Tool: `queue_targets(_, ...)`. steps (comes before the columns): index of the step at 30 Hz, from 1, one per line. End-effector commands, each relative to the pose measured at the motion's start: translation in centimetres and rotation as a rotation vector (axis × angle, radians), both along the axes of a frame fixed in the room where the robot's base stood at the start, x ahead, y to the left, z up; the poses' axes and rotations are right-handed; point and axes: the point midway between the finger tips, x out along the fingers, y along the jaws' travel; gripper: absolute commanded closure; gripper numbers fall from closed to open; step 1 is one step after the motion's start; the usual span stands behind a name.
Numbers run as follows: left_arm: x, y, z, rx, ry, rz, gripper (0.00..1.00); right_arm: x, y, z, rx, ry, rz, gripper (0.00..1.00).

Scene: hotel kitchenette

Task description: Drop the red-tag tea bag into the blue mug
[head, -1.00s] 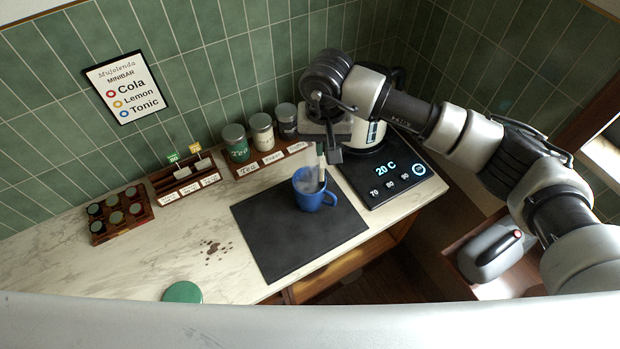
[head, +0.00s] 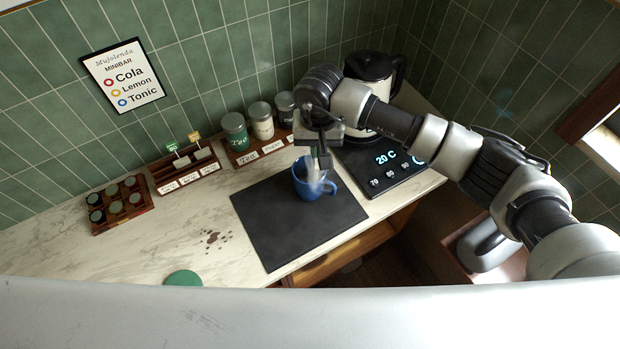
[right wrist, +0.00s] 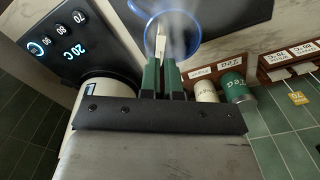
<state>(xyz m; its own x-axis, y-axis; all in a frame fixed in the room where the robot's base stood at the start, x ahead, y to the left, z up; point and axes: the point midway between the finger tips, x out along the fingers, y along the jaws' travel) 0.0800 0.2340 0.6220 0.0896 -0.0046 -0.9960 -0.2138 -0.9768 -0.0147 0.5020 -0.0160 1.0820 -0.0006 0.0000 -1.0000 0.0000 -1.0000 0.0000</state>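The blue mug (head: 309,191) stands upright on the dark mat (head: 290,230), with pale steam over its opening. It also shows in the right wrist view (right wrist: 149,42). My right gripper (head: 322,162) points down just above the mug's rim. In the right wrist view its two fingers (right wrist: 162,68) are close together on a thin pale tea bag (right wrist: 161,46), which hangs into the mug's opening. No red tag shows; the fingers and steam hide part of the bag. My left gripper is not in view.
The kettle (head: 368,68) and its 20 C base (head: 385,175) stand right of the mug. Behind are canisters (head: 262,125), a rack with green and yellow tags (head: 185,170), and a pod holder (head: 120,208). A green disc (head: 183,279) lies at the front edge. Brown spots mark the left counter.

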Motion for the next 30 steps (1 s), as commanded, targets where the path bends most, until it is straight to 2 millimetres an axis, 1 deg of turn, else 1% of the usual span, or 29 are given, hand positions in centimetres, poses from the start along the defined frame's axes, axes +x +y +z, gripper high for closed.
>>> queue_targets(2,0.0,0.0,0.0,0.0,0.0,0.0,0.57,0.0,0.0,0.0,0.0,0.0,0.0,1.0)
queue_targets(3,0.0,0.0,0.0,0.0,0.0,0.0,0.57,0.0,0.0,0.0,0.0,0.0,0.0,0.93)
queue_targets(8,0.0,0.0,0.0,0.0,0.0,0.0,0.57,0.0,0.0,0.0,0.0,0.001,0.0,0.68)
queue_targets(16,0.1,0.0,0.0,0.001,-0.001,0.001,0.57,0.0,0.0,0.1,0.0,0.0,0.0,0.68)
queue_targets(20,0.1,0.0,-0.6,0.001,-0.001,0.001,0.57,0.1,0.0,0.8,0.001,-0.002,0.0,0.68)
queue_targets(23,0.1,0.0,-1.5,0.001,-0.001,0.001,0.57,0.1,0.0,2.3,0.001,-0.005,0.001,0.68)
queue_targets(30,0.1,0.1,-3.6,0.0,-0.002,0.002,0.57,0.1,0.0,7.1,0.0,-0.005,0.001,0.68)
